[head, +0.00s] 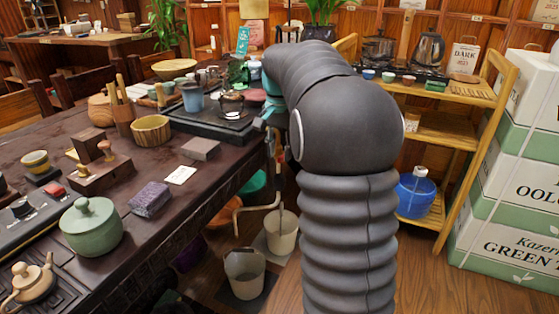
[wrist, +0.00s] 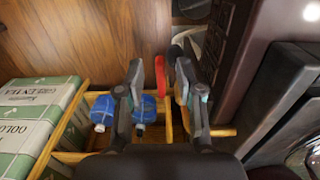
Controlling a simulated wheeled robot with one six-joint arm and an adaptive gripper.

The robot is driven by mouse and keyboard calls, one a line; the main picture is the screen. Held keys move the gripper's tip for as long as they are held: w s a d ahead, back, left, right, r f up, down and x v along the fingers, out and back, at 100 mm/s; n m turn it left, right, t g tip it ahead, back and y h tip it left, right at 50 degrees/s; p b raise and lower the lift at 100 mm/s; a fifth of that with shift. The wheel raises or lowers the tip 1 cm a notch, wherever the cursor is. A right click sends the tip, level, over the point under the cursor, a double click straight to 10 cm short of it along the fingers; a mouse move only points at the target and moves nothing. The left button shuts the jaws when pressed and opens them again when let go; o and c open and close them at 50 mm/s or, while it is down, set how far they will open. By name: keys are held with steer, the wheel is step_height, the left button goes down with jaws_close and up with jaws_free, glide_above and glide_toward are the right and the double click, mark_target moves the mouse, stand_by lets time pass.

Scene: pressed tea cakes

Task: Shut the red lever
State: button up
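The red lever (wrist: 160,76) shows in the wrist view as a narrow upright red piece between the two fingers of my gripper (wrist: 157,68). My gripper is open, with one finger on each side of the lever. There is a gap on the left; the right finger is close to the lever, and I cannot tell whether they touch. What the lever is mounted on is not clear. In the head view my own arm covers most of the gripper, and I cannot make out the lever there.
The dark tea table (head: 155,215) bears a green lidded jar (head: 91,227) and other teaware. White buckets (head: 244,273) stand on the floor beside it. A wooden shelf (head: 445,130) holds a blue water bottle (head: 415,194). Tea cartons (head: 510,195) are stacked at right.

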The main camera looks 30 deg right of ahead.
mark_target(278, 160)
steer(key=shift+f, duration=1.35)
jaws_close()
steer(key=f+h+b, duration=0.1)
steer(key=b, duration=0.2)
steer(key=shift+s+a+f+t, duration=0.1)
steer(key=shift+f+t, duration=0.05)
steer(key=shift+t, duration=0.25)
steer(key=shift+f+t+h+b, duration=0.25)
steer(key=shift+t+h+b, duration=0.3)
steer(key=shift+b, duration=0.55)
steer(key=shift+r, duration=0.15)
